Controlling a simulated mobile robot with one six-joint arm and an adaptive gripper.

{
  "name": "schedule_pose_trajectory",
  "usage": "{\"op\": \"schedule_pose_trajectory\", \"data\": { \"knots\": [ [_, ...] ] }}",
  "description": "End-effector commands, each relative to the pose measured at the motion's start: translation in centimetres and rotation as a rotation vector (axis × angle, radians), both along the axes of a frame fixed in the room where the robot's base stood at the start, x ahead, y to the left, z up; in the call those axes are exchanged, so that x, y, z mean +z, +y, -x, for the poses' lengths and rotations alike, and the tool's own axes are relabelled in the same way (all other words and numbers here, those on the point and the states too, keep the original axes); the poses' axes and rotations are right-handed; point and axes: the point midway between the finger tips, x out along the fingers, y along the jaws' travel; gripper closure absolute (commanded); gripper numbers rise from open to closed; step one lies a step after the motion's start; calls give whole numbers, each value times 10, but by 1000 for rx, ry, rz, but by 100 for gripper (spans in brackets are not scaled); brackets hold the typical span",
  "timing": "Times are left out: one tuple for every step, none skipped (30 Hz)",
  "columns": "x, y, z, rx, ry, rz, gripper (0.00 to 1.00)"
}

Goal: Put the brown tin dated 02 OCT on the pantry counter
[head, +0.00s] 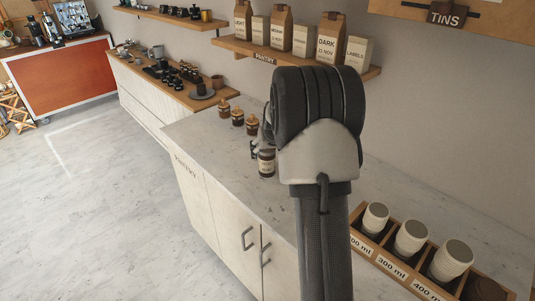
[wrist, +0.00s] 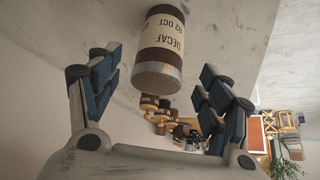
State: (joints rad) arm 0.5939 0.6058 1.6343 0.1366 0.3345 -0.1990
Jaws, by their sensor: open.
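The brown tin dated 02 OCT (wrist: 160,45) has a silver lid and a cream label that also reads DECAF. It appears upside down in the wrist view and stands on the pantry counter (head: 195,128). In the head view the tin (head: 266,166) is beside my gripper (head: 257,147), partly hidden by it and my arm. My gripper is open, with its two dark fingers (wrist: 160,68) apart. The tin shows between and beyond the fingertips, and neither finger visibly touches it.
Several small wood-topped jars (head: 237,117) stand behind the tin along the wall. A wooden cup rack (head: 405,268) with pale cups sits at the right. A pantry shelf (head: 228,43) with bags hangs above. The counter's front left part is clear.

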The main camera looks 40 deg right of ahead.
Motion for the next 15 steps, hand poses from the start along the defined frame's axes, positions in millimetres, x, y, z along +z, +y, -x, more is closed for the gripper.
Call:
{"op": "schedule_pose_trajectory", "data": {
  "knots": [
    [12, 3, 5, 0, -2, 1, 28],
    [17, 4, 8, 0, -2, 1, 28],
    [22, 6, 11, 0, -2, 1, 28],
    [26, 7, 13, 0, -2, 1, 28],
    [28, 8, 15, 0, -1, 0, 28],
    [32, 9, 17, 0, 0, 0, 28],
    [34, 10, 19, 0, 0, 0, 28],
    [36, 11, 20, 0, 0, 0, 28],
    [37, 12, 21, 0, 1, 0, 28],
    [38, 12, 22, 0, 1, 0, 28],
    [38, 12, 22, 0, 2, -1, 28],
    [39, 13, 23, 0, 2, -1, 28],
    [40, 13, 23, 1, 2, -1, 28],
    [41, 15, 23, 4, 2, -1, 28],
    [45, 20, 23, 9, 1, 0, 28]
  ]
}}
